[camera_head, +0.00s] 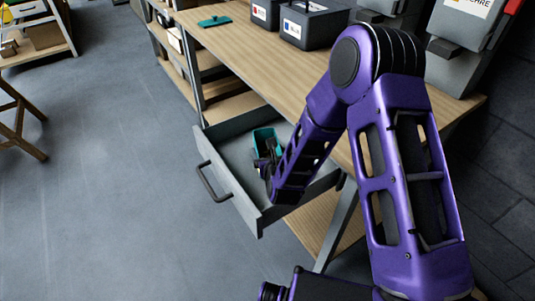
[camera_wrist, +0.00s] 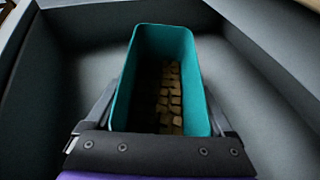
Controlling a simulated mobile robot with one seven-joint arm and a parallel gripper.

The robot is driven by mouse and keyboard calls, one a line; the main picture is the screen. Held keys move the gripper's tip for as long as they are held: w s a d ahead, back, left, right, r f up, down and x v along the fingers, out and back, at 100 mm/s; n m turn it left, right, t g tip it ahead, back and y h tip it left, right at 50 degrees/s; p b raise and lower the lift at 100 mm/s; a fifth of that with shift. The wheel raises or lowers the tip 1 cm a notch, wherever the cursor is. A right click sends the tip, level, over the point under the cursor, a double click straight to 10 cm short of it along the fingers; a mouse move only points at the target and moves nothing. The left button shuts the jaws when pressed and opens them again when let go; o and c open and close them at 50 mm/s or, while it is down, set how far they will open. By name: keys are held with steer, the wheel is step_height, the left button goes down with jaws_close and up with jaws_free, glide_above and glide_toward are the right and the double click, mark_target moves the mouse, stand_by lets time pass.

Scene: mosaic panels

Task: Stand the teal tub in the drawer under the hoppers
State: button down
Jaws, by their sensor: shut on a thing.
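The teal tub (camera_head: 264,135) is inside the open grey drawer (camera_head: 239,197), which is pulled out from under the workbench. In the wrist view the tub (camera_wrist: 206,85) stands upright, with brown mosaic pieces (camera_wrist: 170,95) in its bottom. My gripper (camera_head: 264,157) reaches down into the drawer. In the wrist view its fingers (camera_wrist: 165,112) lie along the tub's two long sides, shut on it. The drawer floor (camera_wrist: 75,65) shows around the tub. Whether the tub's base touches the floor cannot be told. My arm hides the drawer's right part.
The workbench top (camera_head: 245,55) is above the drawer. Dark bins with labels (camera_head: 302,24) and a teal flat tool (camera_head: 214,21) lie on it. Grey hoppers (camera_head: 465,45) stand at the back right. The drawer's front has a dark handle (camera_head: 208,184). Open floor lies to the left.

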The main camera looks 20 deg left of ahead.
steer(key=shift+f, duration=0.2)
steer(key=shift+f, duration=0.1)
jaws_free()
steer(key=shift+f, duration=0.1)
steer(key=shift+s+d+r, duration=0.1)
steer(key=shift+r, duration=0.15)
steer(key=v, duration=1.1)
steer(key=shift+s+d+p, duration=0.2)
steer(key=shift+s+p, duration=0.05)
steer(key=shift+p, duration=0.15)
